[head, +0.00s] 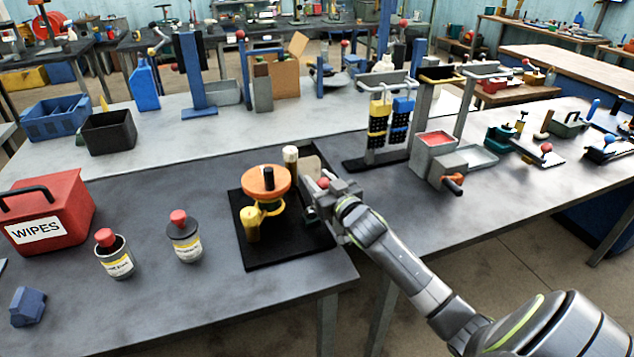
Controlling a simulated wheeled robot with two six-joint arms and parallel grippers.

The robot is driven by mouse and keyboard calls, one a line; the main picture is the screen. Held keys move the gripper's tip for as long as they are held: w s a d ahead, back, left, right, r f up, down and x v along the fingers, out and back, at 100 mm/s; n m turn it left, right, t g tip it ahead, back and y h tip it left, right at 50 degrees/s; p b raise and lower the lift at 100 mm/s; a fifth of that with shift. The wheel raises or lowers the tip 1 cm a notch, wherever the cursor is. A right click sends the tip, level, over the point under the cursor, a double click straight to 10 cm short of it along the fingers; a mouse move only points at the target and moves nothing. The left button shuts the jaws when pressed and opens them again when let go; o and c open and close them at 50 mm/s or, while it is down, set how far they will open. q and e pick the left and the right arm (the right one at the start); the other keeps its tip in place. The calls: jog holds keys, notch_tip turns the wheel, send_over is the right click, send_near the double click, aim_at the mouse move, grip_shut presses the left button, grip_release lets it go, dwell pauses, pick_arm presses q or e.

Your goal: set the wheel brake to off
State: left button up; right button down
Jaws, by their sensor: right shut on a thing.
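An orange wheel (264,181) with a dark hub knob sits on a yellow support above a black base plate (277,254). A yellow cylinder (250,224) stands on the plate in front of the wheel. My right gripper (318,194) is at the right side of this wheel unit. It is shut on a small red knob (322,183), which looks like the brake's handle. The fingers hide most of the knob and whatever it is mounted on, so the brake's setting cannot be read. My left gripper is not in view.
Two canisters with red knobs (118,262) (187,243) and a red WIPES box (48,215) stand to the left. A cream-topped post (291,160) stands just behind the wheel. A hanging rack base (362,163) is at the back right. The front table edge is clear.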

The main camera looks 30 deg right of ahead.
jog(key=shift+s+d+f+m+b, duration=0.1)
jog(key=shift+d+f+m+b, duration=0.25)
jog(key=shift+d+m, duration=0.2)
jog(key=shift+s+d+f+b, duration=0.2)
jog(key=shift+d+f+b, duration=0.35)
jog(key=shift+d+f, duration=0.2)
jog(key=shift+s+d+f+b, duration=0.2)
jog(key=shift+d+f+b, duration=0.4)
jog(key=shift+d, duration=0.1)
jog(key=shift+d+f, duration=0.1)
jog(key=c, duration=1.3)
grip_release()
jog(key=o, duration=0.4)
jog(key=shift+s+d, duration=0.1)
jog(key=shift+d, duration=0.15)
jog(key=shift+c, duration=0.2)
jog(key=shift+a, duration=0.1)
jog(key=shift+a, duration=0.15)
